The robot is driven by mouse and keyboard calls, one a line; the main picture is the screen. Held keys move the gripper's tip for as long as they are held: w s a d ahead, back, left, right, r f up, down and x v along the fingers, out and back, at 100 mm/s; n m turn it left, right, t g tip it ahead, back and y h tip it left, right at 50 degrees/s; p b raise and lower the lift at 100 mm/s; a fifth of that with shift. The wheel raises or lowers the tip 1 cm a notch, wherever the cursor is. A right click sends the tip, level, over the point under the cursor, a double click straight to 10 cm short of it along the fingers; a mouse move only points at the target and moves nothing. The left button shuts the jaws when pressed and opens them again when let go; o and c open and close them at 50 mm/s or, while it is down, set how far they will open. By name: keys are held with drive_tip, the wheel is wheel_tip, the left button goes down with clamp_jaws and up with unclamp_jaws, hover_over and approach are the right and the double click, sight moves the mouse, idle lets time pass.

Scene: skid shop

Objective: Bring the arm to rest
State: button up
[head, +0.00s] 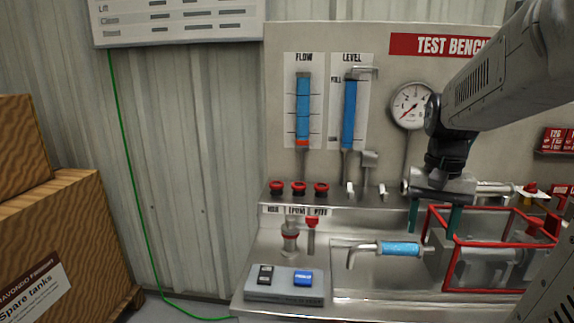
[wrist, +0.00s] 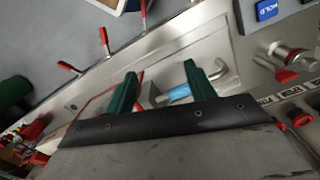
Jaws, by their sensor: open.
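My gripper (head: 433,222) hangs from my arm at the right of the head view, fingers pointing down over the bench. Its two green fingers are apart, with nothing seen held between them. In the wrist view my gripper (wrist: 160,78) shows both green fingers spread. A blue-sleeved pipe (head: 400,249) with a bent metal end lies below and left of the fingers in the head view. The blue-sleeved pipe (wrist: 178,93) shows between the fingers in the wrist view, beyond them. I cannot tell the exact gap between fingers and pipe.
A red tubular frame (head: 455,270) surrounds a grey pump close by my gripper. The test bench back panel (head: 285,40) carries a round gauge (head: 411,106) near my arm.

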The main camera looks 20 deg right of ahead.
drive_tip(key=s+a+n+t, duration=0.1)
drive_tip(key=a+n, duration=0.3)
drive_tip(key=a, duration=0.6)
drive_tip(key=s+a+f+n+t, duration=0.1)
drive_tip(key=s+a+n, duration=0.3)
drive_tip(key=a, duration=0.6)
drive_tip(key=shift+s+a+f+n, duration=0.15)
drive_tip(key=shift+s+a+n, duration=0.2)
drive_tip(key=shift+n, duration=0.45)
drive_tip(key=shift+c, duration=0.3)
